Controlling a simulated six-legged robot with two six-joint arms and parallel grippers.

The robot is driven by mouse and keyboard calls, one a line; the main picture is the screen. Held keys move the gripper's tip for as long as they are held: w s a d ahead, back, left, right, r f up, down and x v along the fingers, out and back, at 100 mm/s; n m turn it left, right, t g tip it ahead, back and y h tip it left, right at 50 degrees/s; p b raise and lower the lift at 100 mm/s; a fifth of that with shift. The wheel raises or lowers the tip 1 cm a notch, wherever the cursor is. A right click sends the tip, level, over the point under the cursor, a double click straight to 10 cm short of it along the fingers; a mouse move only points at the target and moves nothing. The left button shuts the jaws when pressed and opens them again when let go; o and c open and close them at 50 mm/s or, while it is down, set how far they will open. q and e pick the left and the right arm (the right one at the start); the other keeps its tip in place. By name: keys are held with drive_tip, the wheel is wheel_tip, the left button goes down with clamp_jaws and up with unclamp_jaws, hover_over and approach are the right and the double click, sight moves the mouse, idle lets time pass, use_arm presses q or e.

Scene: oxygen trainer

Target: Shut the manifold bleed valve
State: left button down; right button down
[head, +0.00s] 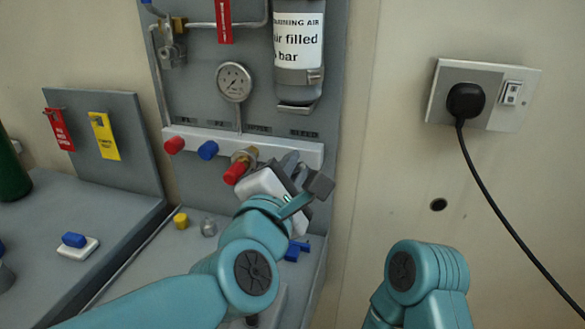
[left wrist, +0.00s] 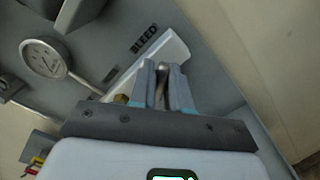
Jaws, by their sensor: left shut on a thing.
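The white manifold bar (head: 215,143) runs across the grey panel, and its right end shows in the left wrist view (left wrist: 174,50) beside the BLEED label (left wrist: 144,39). My left gripper (head: 293,168) is at the right end of the bar. In the left wrist view its two grey fingers (left wrist: 162,76) are closed around a small metal part, the bleed valve (left wrist: 162,94). The fingers hide most of the valve, so I cannot tell how far it is turned. In the head view the gripper covers it. My right gripper is out of view.
A red cap (head: 174,145), a blue cap (head: 208,150) and a brass fitting with a red end (head: 236,172) sit left of my gripper. A gauge (head: 234,82) and a cylinder (head: 298,75) are above. A plugged-in black cord (head: 492,205) hangs at right.

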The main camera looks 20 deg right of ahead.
use_arm(q)
drive_tip(key=m+p, duration=0.1)
drive_tip(key=m, duration=0.5)
drive_tip(key=shift+r, duration=0.1)
drive_tip(key=m+p, duration=0.1)
drive_tip(key=m, duration=0.3)
drive_tip(key=shift+w, duration=0.1)
drive_tip(key=m+p, duration=0.1)
drive_tip(key=m, duration=0.2)
drive_tip(key=shift+r+p, duration=0.1)
drive_tip(key=shift+p, duration=0.25)
drive_tip(key=m+p, duration=0.2)
drive_tip(key=m, duration=0.3)
drive_tip(key=shift+r+m, duration=0.1)
drive_tip(key=shift+m, duration=0.3)
drive_tip(key=m+p, duration=0.2)
drive_tip(key=m, duration=0.3)
drive_tip(key=shift+m, duration=0.6)
drive_tip(key=c, duration=1.2)
unclamp_jaws()
drive_tip(key=shift+f, duration=0.25)
